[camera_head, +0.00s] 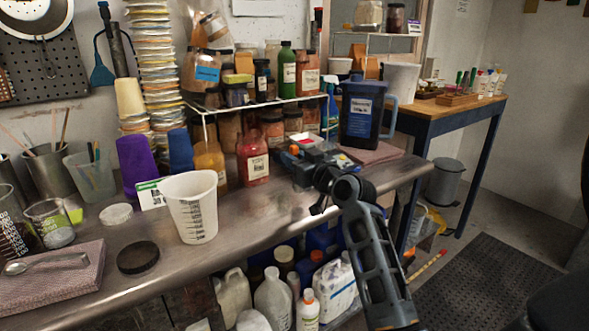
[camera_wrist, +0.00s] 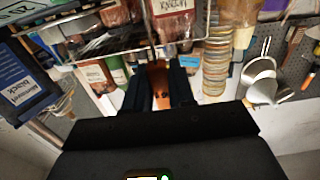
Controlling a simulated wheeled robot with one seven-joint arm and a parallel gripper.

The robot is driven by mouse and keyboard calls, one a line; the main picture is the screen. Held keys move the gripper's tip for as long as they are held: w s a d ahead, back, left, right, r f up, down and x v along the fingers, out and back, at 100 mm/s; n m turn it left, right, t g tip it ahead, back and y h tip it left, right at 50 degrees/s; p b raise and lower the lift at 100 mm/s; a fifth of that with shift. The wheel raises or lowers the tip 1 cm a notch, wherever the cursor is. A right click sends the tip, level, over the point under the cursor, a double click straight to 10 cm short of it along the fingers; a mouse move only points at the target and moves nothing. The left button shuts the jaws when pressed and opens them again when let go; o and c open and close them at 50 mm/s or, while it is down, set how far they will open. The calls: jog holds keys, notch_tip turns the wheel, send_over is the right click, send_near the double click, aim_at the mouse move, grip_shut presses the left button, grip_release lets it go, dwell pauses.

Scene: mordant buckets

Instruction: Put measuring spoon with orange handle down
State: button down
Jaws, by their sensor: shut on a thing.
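My gripper (camera_wrist: 160,74) is shut on an orange piece, which I take to be the handle of the measuring spoon (camera_wrist: 161,92). The orange shows between the two dark fingers in the wrist view. The spoon's bowl cannot be made out. In the head view my gripper (camera_head: 300,160) is over the right part of the metal bench (camera_head: 255,222), in front of the jar shelf. The held spoon is not clear there, as the arm and wrist hide that area.
A white measuring beaker (camera_head: 193,212), a black lid (camera_head: 138,257) and a pink cloth (camera_head: 60,285) with a metal spoon (camera_head: 45,263) are on the bench's left part. A dark blue jug (camera_head: 361,112) stands at the right. Bare bench lies right of the beaker.

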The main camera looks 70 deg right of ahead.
aim_at(294, 186)
jog(key=shift+f, duration=1.6)
jog(key=shift+f+b, duration=0.25)
jog(key=shift+b, duration=0.05)
jog(key=c, duration=1)
grip_release()
jog(key=shift+r, duration=0.1)
jog(key=shift+o, duration=0.2)
